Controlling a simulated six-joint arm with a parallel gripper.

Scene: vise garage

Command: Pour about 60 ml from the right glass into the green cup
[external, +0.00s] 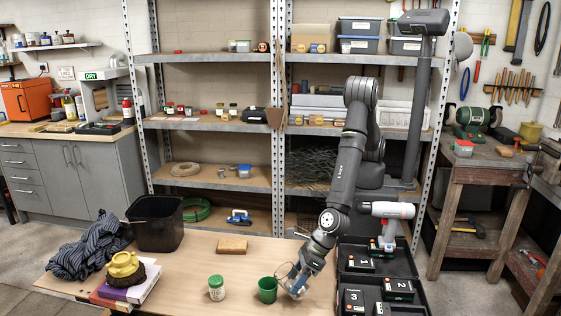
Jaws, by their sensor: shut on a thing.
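The green cup (267,291) stands upright near the front middle of the table. A clear glass (284,271) is just to its right, tilted to the left with its mouth toward the cup's rim. My gripper (295,284) is shut on this glass, to the right of the cup. Whether glass and cup touch is too small to tell. I cannot make out any liquid in the glass, a stream between them, or the level in the cup. No second glass shows.
A jar with a green lid (216,288) stands left of the cup. A wooden block (232,247) lies behind. Books with a yellow-brown object (124,268), a striped cloth (88,250) and a black bin (156,224) fill the left. An open black case (378,262) is at the right.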

